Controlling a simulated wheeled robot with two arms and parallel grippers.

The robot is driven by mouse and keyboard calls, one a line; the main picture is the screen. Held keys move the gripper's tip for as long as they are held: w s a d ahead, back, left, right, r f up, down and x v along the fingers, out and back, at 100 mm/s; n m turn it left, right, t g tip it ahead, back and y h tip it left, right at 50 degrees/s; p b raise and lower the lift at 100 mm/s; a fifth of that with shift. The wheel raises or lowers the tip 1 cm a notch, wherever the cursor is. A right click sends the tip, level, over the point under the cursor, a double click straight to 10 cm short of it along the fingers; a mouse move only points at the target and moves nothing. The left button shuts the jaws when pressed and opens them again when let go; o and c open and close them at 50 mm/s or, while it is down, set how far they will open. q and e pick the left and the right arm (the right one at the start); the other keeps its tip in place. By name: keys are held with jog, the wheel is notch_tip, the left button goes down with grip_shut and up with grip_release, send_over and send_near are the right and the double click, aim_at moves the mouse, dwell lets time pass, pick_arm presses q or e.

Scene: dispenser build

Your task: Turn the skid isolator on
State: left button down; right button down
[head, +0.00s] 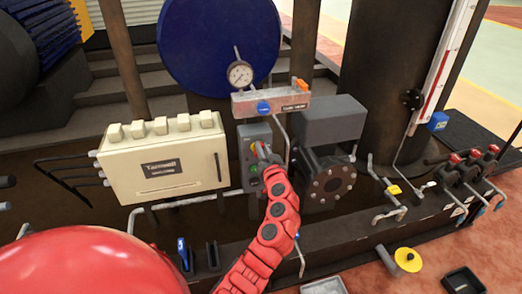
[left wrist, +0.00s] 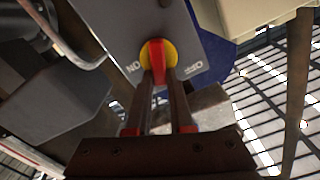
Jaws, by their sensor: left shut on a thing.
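The skid isolator is a grey box (head: 254,131) right of the cream cabinet, with a red and yellow rotary switch on its face. In the left wrist view the red handle (left wrist: 158,62) sits on a yellow disc (left wrist: 171,50). Lettering appears turned over on both sides, seemingly ON at left and OFF at right; the handle lies roughly upright between them. My left gripper (head: 265,152) is at the switch, its two fingers (left wrist: 161,82) shut on the red handle from both sides. The gripper partly hides the switch in the head view. My right gripper is not in view.
A cream cabinet (head: 164,163) stands close left of the isolator. A pressure gauge (head: 239,74) and manifold block (head: 271,101) sit above. A dark flanged pipe (head: 331,184) is close right. Red-handled valves (head: 472,158) stand far right. A large red dome (head: 85,262) fills the lower left.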

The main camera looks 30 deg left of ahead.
pick_arm(q)
jog(key=shift+w+d+f+m+p, duration=0.15)
jog(key=shift+f+m+p, duration=0.2)
jog(key=shift+m, duration=1.8)
jog(key=shift+w+d+f+m+p, duration=0.15)
jog(key=shift+f+m+p, duration=0.2)
jog(key=shift+m, duration=1.85)
jog(key=shift+w+d+f+m+p, duration=0.15)
jog(key=shift+f+m+p, duration=0.2)
jog(key=shift+m, duration=1.8)
jog(key=shift+a, duration=0.1)
jog(key=c, duration=0.8)
grip_release()
jog(key=shift+r, duration=0.1)
jog(key=b+v, duration=0.1)
jog(key=v, duration=1.6)
jog(key=shift+s, duration=0.2)
